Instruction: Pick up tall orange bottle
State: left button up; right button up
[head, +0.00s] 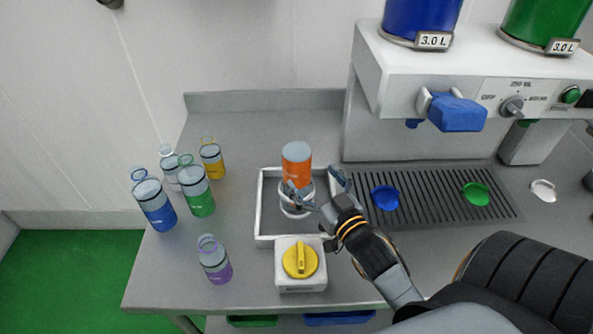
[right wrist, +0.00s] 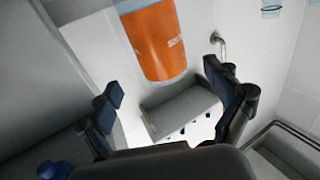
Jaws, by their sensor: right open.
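The tall orange bottle (head: 297,167) stands upright in a shallow square tray (head: 262,210) on the counter, with a pale top and a clear lower part. My right gripper (head: 315,185) is open beside the bottle's lower part, at its right and near side; one finger overlaps the bottle in the picture. In the right wrist view, the orange bottle (right wrist: 153,45) shows beyond the open fingers (right wrist: 162,80), tilted in the picture. I see no gap closed on it, and contact cannot be told. My left gripper is not in view.
Blue (head: 154,205), green (head: 197,195), yellow (head: 212,160) and purple (head: 215,262) bottles stand to the left, with a clear one. A yellow-knobbed box (head: 300,262) adjoins the tray's front. The dispenser (head: 375,70) and its drip grate (head: 440,205) are at the right.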

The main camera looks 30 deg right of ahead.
aim_at(304, 168)
jog(key=shift+w+d, duration=0.15)
jog(key=shift+w, duration=1)
jog(key=shift+w+p, duration=0.5)
jog(key=w+p, duration=0.1)
jog(key=w, duration=0.2)
jog(key=shift+w+d, duration=0.1)
jog(key=shift+w, duration=0.2)
jog(key=shift+w+f, duration=0.15)
jog(key=shift+w, duration=0.2)
jog(key=shift+s, duration=0.1)
jog(key=c, duration=1.2)
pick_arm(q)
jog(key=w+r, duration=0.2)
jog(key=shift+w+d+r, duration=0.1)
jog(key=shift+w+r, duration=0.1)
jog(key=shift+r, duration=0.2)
